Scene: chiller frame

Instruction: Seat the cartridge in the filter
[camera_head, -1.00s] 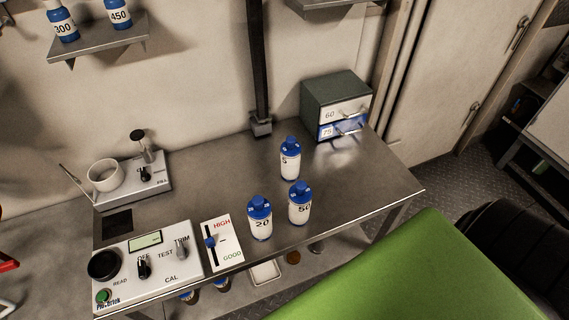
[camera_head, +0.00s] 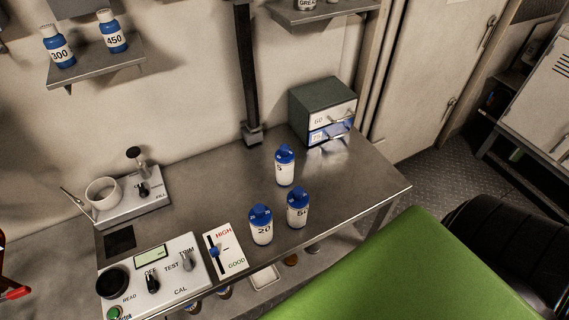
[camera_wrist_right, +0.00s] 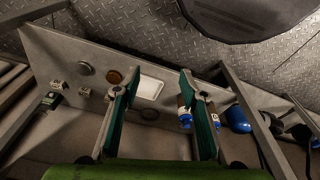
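I cannot make out a cartridge or a filter for certain in either view. My right gripper (camera_wrist_right: 160,74) shows in the right wrist view, its two green-padded fingers wide apart with nothing between the tips. Beyond it are a pale tray (camera_wrist_right: 149,87) and a brown round piece (camera_wrist_right: 114,77). Blue-capped bottles show partly behind its right finger. There a metal bench (camera_head: 220,173) carries white bottles with blue caps, marked 20 (camera_head: 261,226), 50 (camera_head: 297,209) and 5 (camera_head: 285,167).
A meter box (camera_head: 180,290), a HIGH/GOOD gauge (camera_head: 225,250) and a FILL device (camera_head: 135,203) line the bench's left. A two-drawer cabinet (camera_head: 313,99) stands at its far right. A wall shelf (camera_head: 97,65) holds bottles 300 and 450. A large green surface (camera_head: 400,275) fills the lower right.

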